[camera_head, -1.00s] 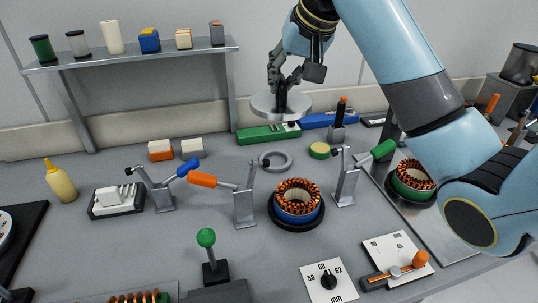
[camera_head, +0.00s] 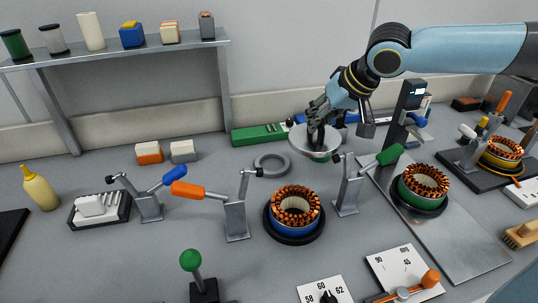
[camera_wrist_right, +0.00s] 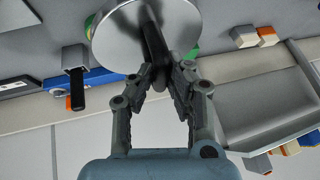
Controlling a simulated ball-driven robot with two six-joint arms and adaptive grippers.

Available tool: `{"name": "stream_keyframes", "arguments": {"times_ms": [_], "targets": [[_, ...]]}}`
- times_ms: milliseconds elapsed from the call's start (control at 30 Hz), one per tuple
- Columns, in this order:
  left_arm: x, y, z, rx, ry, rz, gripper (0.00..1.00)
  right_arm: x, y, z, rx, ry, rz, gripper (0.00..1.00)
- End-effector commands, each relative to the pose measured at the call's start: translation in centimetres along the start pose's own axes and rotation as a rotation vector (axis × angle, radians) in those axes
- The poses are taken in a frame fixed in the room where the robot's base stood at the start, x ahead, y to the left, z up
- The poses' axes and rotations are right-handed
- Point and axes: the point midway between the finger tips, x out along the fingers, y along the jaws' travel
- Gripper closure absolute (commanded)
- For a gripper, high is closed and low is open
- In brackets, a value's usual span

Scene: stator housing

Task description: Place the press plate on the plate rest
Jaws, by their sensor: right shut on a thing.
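The press plate (camera_head: 301,142) is a silver disc with a dark upright handle. My right gripper (camera_head: 318,125) is shut on the handle and holds the plate above the table, near the back. The plate also shows in the right wrist view (camera_wrist_right: 115,45), with the gripper's fingers (camera_wrist_right: 168,78) closed around its handle. A flat grey ring (camera_head: 259,163), apparently the plate rest, lies on the table to the left of the plate and a little nearer. Its opening looks empty. My left gripper is not in view.
A wound stator (camera_head: 296,207) stands nearer, with lever clamps (camera_head: 237,215) (camera_head: 348,190) on both sides. A green box (camera_head: 260,134) lies behind the ring. A dark upright post (camera_head: 405,112) stands right of the plate. A shelf (camera_head: 120,52) stands at the back left.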

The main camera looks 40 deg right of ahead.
Motion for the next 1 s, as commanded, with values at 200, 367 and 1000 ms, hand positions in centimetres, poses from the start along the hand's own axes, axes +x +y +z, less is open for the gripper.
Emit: {"name": "stream_keyframes", "arguments": {"times_ms": [200, 367, 1000], "targets": [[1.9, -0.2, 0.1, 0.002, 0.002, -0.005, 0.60, 3.5, -1.6, -0.9, 0.011, 0.010, -0.010, 1.00], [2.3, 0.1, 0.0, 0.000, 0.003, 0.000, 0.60, 6.6, -3.3, -1.9, 0.011, 0.007, -0.010, 1.00], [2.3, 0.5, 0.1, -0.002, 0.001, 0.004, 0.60, 14.7, -4.7, -1.6, -0.001, 0.002, -0.001, 1.00]]}}
